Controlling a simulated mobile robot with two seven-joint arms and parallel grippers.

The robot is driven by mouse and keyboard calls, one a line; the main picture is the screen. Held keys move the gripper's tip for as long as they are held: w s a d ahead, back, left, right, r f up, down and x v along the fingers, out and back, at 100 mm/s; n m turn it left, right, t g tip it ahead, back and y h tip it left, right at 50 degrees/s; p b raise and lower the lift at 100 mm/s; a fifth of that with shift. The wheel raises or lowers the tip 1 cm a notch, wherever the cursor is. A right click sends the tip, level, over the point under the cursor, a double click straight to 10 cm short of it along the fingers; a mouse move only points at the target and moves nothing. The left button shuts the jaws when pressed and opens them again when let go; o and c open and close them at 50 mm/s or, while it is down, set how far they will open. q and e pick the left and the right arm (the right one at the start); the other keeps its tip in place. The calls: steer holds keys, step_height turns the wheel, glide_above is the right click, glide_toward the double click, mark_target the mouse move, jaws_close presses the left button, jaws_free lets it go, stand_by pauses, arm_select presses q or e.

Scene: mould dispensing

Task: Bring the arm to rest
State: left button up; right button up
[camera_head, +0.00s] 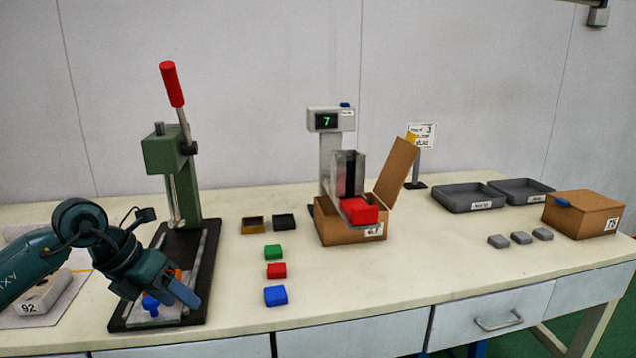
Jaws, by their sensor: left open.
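My left gripper (172,288) comes in from the left on a dark teal arm (90,228). It is open and hangs over the black base (193,312) of the green press. A small blue part (151,305) and a bit of orange (178,273) show beside the fingers, partly hidden by them. I cannot tell whether the fingers touch the blue part. My right gripper is not in view.
The green press (165,155) with its red handle (171,84) rises behind my gripper. Green (273,251), red (276,270) and blue (276,296) blocks lie right of it. An open carton (340,228) stands mid-table; grey trays (465,197) lie right.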

arm_select(q)
steer(key=s+d+n+t+h, duration=0.2)
steer(key=s+d+n+h, duration=0.35)
steer(key=d+h, duration=0.4)
steer(key=s+d+n+t+h, duration=0.2)
steer(key=s+d+n+h, duration=0.35)
steer(key=d, duration=0.65)
steer(key=s+a+f+n+t+y, duration=0.3)
steer(key=s+a+f+n+y, duration=0.35)
steer(key=n, duration=0.65)
steer(key=s+a+f+n+t+y, duration=0.3)
steer(key=f+n+y, duration=0.65)
steer(key=n, duration=0.35)
steer(key=r+g+p, duration=0.1)
steer(key=p, duration=0.4)
steer(key=r+g+p, duration=0.1)
steer(key=p, duration=0.4)
steer(key=r+p, duration=0.1)
steer(key=p, duration=0.4)
steer(key=shift+s+a+r+g+y, duration=0.25)
steer(key=shift+g+y, duration=0.05)
steer(key=shift+g, duration=0.1)
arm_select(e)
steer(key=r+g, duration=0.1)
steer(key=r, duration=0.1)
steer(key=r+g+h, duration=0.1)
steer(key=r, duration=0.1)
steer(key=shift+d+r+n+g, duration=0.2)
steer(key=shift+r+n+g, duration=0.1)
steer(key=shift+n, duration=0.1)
